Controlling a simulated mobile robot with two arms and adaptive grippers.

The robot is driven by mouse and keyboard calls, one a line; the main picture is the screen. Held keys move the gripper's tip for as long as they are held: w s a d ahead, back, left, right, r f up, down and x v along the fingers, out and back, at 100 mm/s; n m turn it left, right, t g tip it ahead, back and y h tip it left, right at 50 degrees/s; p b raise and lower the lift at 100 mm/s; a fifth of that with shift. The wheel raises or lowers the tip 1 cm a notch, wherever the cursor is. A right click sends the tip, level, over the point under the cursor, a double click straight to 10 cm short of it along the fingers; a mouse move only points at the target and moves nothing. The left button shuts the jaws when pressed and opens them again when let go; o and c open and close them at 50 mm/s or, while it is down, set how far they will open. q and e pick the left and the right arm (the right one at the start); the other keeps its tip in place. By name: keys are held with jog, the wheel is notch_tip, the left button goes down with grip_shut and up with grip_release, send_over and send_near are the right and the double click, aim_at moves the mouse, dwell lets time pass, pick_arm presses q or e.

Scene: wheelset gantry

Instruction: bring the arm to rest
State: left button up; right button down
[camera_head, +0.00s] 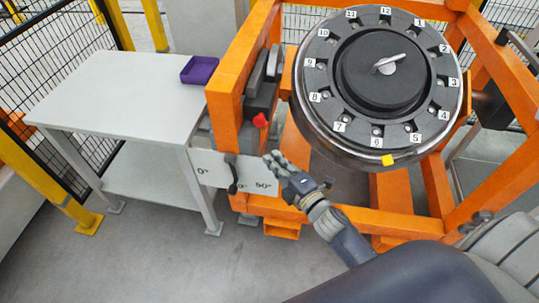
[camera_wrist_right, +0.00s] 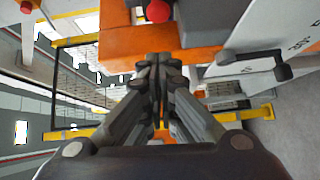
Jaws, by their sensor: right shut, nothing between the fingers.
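My right gripper (camera_head: 276,162) is shut and empty in the head view, in front of the orange gantry frame (camera_head: 222,112), below and to the right of a red knob (camera_head: 260,120). In the wrist view its closed fingers (camera_wrist_right: 158,68) point toward the orange frame, with the red knob (camera_wrist_right: 157,10) beyond them. My right arm reaches in from the lower right of the head view. The gripper looks apart from the black lever (camera_head: 233,175) on the angle-marked plate (camera_head: 262,181). My left gripper is not in view.
The numbered wheel disc (camera_head: 320,108) with a silver handle (camera_head: 390,63) and a yellow mark (camera_head: 388,160) sits in the gantry, close above my right arm. A grey table (camera_head: 110,95) at left holds a purple tray (camera_head: 186,76). The floor in front is clear.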

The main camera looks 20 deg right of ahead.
jog(key=shift+s+r, duration=0.1)
dwell(0.4)
jog(key=s+d+f+m+g+h, duration=0.1)
jog(key=s+f+m+g, duration=0.3)
jog(key=f, duration=0.7)
jog(key=s+d+f+m+g+h, duration=0.1)
jog(key=s+f+m, duration=0.2)
jog(key=s+f, duration=0.55)
jog(key=s+f+m+g+h, duration=0.1)
jog(key=s+f+m+g, duration=0.2)
jog(key=f, duration=1.1)
jog(key=s+f+m+g, duration=0.2)
jog(key=s+f, duration=0.3)
jog(key=s, duration=0.4)
jog(key=s+f+m+g, duration=0.2)
jog(key=s+f, duration=0.3)
jog(key=s, duration=0.4)
jog(key=s+f+m+g, duration=0.3)
jog(key=s+f+g, duration=0.1)
jog(key=s, duration=0.6)
jog(key=shift+a+f, duration=0.25)
jog(key=shift+f, duration=0.25)
jog(key=shift+s, duration=0.1)
